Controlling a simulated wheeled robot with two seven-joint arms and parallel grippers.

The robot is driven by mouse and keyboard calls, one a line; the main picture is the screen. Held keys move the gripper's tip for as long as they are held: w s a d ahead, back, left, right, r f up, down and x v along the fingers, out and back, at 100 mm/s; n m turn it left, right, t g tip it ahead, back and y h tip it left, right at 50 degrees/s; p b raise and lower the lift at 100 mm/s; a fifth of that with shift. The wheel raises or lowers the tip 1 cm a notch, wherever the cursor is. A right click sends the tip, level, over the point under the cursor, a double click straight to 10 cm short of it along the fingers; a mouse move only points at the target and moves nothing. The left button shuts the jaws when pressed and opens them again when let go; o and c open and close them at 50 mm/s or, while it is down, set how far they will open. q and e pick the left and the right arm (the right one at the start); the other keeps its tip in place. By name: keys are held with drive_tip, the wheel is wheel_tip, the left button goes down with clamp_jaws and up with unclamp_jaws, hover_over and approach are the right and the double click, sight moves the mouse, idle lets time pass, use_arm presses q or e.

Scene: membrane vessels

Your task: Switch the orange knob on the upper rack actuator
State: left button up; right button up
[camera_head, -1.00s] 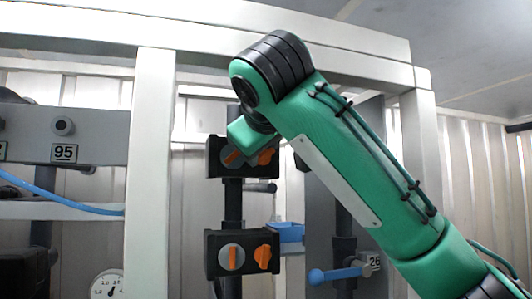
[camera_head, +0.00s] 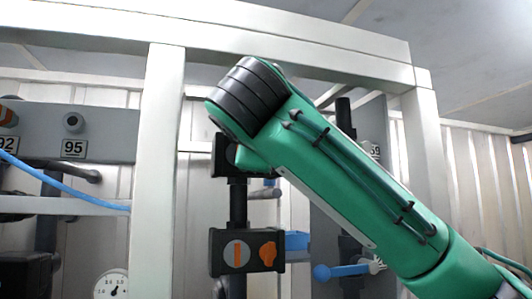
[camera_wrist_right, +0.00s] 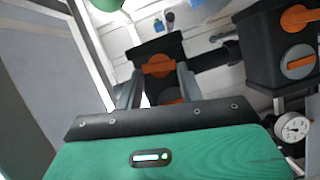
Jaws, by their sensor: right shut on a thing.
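The upper rack actuator (camera_head: 221,165) is a black box on a dark vertical pipe, mostly hidden behind my right arm in the head view. In the right wrist view its black housing (camera_wrist_right: 157,46) shows with the orange knob (camera_wrist_right: 158,66). My right gripper (camera_wrist_right: 158,73) has one finger on each side of this knob and is shut on it. Another orange part (camera_wrist_right: 173,98) shows lower between the fingers, partly hidden by the gripper body. The right gripper is hidden in the head view. My left gripper is in neither view.
The lower actuator (camera_head: 247,252) has a grey dial with an orange bar and its own orange knob (camera_head: 268,253). A white frame post (camera_head: 162,170) stands left of it. A blue-handled valve (camera_head: 340,272) and a pressure gauge (camera_head: 111,285) are lower down.

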idle(0.3)
drive_tip(key=o, duration=1)
drive_tip(key=s+a+b, duration=0.1)
drive_tip(key=s+b, duration=0.6)
drive_tip(key=s, duration=0.6)
drive_tip(key=shift+s+r, duration=0.35)
drive_tip(key=shift+r, duration=0.05)
